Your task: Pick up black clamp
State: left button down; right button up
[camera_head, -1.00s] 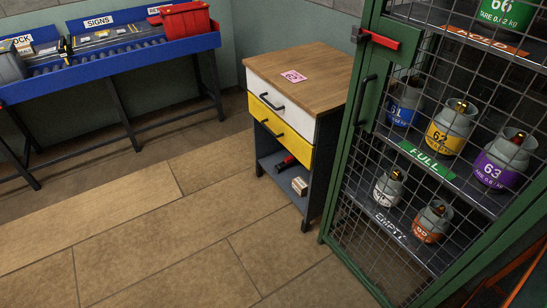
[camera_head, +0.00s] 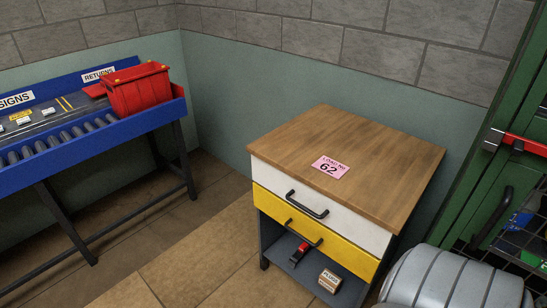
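I do not see a thing that I can clearly tell is a black clamp. A small red and black object (camera_head: 299,253) lies on the open lower shelf of the wooden-topped cabinet (camera_head: 372,205). It is too small to tell what it is. A small box labelled PLUGS (camera_head: 330,281) sits on the same shelf, to its right. Neither of my grippers is in view.
A pink card marked 62 (camera_head: 330,168) lies on the cabinet top. Its white drawer (camera_head: 330,210) and yellow drawer (camera_head: 320,238) are shut. A blue roller bench (camera_head: 110,130) with a red bin (camera_head: 138,90) stands left. A green cage (camera_head: 505,130) stands right.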

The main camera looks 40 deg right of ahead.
aim_at(304, 247)
jog(key=i+j+z, duration=0.1)
jog(key=i+z, duration=0.35)
jog(key=i+j+z, duration=0.2)
jog(key=i+z, duration=0.25)
jog(key=i+j+z, duration=0.3)
jog(key=z, duration=0.15)
